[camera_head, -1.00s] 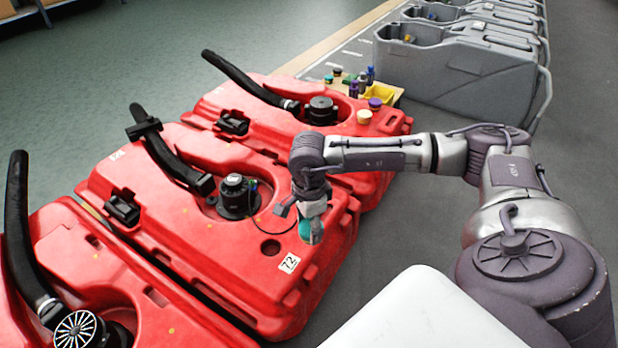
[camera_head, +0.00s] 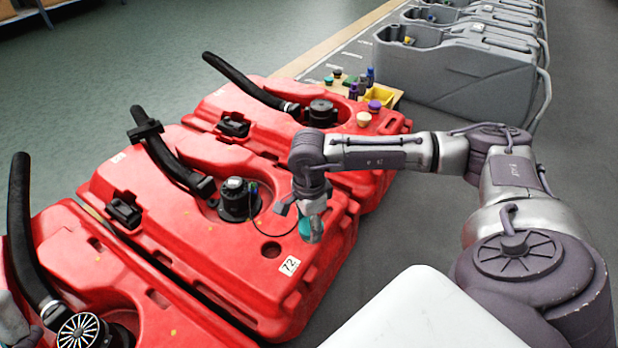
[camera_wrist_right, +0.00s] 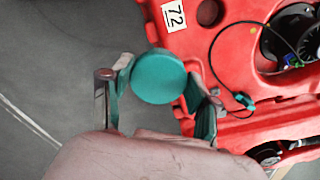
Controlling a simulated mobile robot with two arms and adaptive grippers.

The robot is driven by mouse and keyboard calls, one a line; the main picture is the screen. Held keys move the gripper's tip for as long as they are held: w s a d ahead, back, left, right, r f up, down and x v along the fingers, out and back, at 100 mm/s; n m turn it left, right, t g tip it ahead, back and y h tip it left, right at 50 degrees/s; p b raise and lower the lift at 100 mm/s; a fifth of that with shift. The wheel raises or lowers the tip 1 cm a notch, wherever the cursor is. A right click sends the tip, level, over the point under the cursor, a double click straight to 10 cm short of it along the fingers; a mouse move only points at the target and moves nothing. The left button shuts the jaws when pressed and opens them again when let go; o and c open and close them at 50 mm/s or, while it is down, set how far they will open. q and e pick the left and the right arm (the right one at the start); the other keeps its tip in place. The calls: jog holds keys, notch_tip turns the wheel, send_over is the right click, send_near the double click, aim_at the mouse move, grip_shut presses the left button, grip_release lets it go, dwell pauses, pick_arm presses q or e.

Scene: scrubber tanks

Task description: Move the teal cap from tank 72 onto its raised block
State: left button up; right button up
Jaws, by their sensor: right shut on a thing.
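My right gripper (camera_head: 311,226) is shut on the teal cap (camera_wrist_right: 158,76), which it holds above the front right edge of tank 72 (camera_head: 215,262). The right wrist view shows the cap's round face between the two fingers (camera_wrist_right: 158,92). In the head view the fingers hide part of the cap. The dark round opening (camera_head: 271,249) of tank 72 is uncovered, beside the white "72" label (camera_head: 289,266). A grey part of my left arm shows at the lower left edge; its fingers cannot be made out. I cannot pick out the cap's raised block.
Several small coloured caps and a yellow bin (camera_head: 378,97) stand beyond the far red tank (camera_head: 270,125). A cream cap (camera_head: 363,119) and a purple cap (camera_head: 374,105) are near its right end. Black hoses rise from the tanks. Grey machines (camera_head: 455,70) stand behind; grey floor is clear to the right.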

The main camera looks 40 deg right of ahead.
jog(key=shift+r+p, duration=0.35)
jog(key=shift+r, duration=0.5)
pick_arm(q)
jog(key=w+f+g+y+p, duration=0.1)
jog(key=w+f+g+y, duration=0.1)
jog(key=w+f+g, duration=0.3)
jog(key=shift+w+d+f+g, duration=0.3)
jog(key=shift+w+d+f, duration=0.15)
jog(key=shift+w, duration=0.35)
pick_arm(e)
jog(key=shift+r, duration=0.65)
